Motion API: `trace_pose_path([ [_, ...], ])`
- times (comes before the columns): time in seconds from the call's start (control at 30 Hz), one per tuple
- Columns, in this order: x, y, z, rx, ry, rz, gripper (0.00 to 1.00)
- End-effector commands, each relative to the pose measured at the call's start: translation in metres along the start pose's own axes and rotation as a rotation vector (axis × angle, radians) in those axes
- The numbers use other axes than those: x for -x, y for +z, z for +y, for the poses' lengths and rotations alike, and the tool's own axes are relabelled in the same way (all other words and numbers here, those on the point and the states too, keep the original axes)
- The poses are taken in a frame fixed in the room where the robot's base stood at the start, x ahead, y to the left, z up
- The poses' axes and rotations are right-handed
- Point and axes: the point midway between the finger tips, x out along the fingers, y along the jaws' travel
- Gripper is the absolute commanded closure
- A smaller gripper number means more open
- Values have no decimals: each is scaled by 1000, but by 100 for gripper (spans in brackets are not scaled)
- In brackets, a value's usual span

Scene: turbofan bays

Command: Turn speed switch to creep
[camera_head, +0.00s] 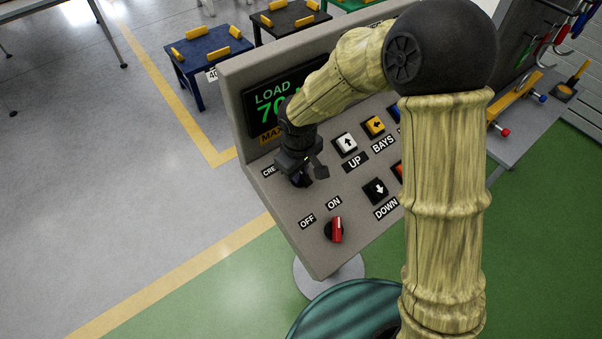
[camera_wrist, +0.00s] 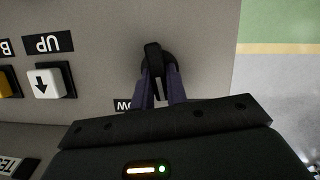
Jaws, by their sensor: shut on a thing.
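The speed switch (camera_wrist: 153,55) is a small black knob on the grey console face, seen in the wrist view between my finger ends. My gripper (camera_wrist: 161,85) is shut on it, with a dark finger on each side. In the head view my gripper (camera_head: 300,172) hides most of the switch. A label beginning "CRE" (camera_head: 269,171) shows to its left, its end hidden. In the wrist view another label (camera_wrist: 123,104) is upside down and partly covered by my gripper. The knob's exact setting is hard to tell.
The grey console (camera_head: 330,205) carries a "LOAD" screen (camera_head: 270,105), UP button (camera_head: 346,144), DOWN button (camera_head: 376,191) and a red ON/OFF switch (camera_head: 335,231) below my gripper. A blue table (camera_head: 205,55) stands behind. Floor to the left is clear.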

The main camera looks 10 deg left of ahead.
Motion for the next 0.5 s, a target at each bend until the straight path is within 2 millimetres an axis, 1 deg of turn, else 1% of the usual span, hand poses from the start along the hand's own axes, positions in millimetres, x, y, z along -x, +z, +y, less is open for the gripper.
trace_pose_path([
  [0.2, -2, -2, -2, 185, 71, 7, 100],
  [0.5, 0, -1, -4, 361, 136, 6, 100],
])
